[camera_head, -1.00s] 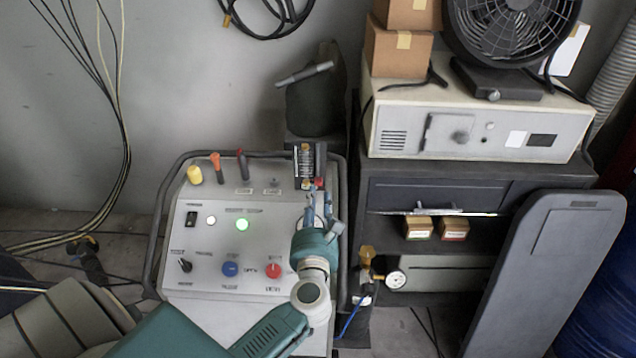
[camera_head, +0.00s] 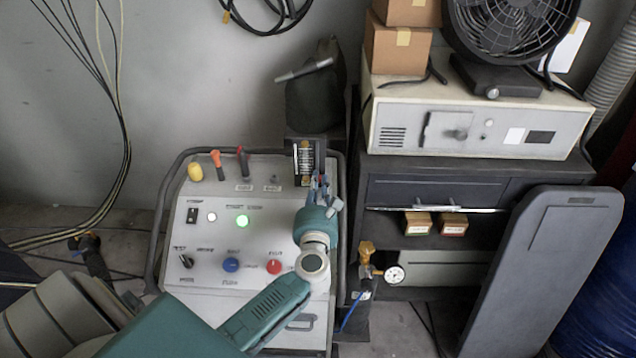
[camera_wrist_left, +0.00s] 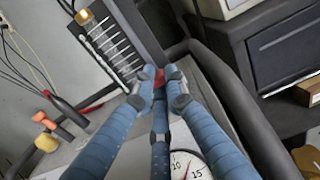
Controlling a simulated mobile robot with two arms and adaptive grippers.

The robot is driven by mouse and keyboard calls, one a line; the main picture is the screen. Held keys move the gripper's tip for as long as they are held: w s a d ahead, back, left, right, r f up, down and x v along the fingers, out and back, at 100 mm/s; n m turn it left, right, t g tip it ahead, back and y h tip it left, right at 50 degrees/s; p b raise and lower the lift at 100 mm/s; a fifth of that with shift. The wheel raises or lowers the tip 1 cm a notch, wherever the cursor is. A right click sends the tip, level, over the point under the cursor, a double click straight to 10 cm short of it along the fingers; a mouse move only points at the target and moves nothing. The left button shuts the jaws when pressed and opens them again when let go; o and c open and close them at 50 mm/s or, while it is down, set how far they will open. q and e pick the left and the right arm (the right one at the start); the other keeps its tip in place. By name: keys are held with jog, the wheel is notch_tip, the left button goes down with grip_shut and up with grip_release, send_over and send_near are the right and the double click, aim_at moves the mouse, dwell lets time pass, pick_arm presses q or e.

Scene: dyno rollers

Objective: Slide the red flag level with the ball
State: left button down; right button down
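The gauge (camera_head: 305,163) is a narrow dark plate with white scale marks at the back right of the sloped grey console. It also shows in the left wrist view (camera_wrist_left: 112,52). The red flag (camera_wrist_left: 158,76) shows as a small red patch at the gauge's lower right edge, between my left fingertips. In the head view my left gripper (camera_head: 319,183) covers it. In the left wrist view the fingers (camera_wrist_left: 159,84) flank the flag; I cannot tell whether they press on it. I cannot make out the ball clearly. My right gripper is not in view.
The console (camera_head: 215,262) carries a yellow knob (camera_head: 195,173), orange and red levers, and blue and red knobs. A dark tube rail runs around it. A pressure dial (camera_head: 395,275) with a brass fitting stands to the right, beside a dark cabinet (camera_head: 465,165).

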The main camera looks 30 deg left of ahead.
aim_at(317, 164)
pick_arm(q)
jog(key=shift+r, duration=0.1)
notch_tip(317, 164, up, 3)
jog(key=p, duration=0.2)
jog(key=shift+p, duration=0.3)
jog(key=shift+a, duration=0.1)
jog(key=c, duration=2)
grip_release()
jog(key=shift+s, duration=0.1)
jog(key=shift+s, duration=0.2)
jog(key=v, duration=1.1)
jog(key=shift+s+d, duration=0.25)
jog(key=shift+d, duration=0.05)
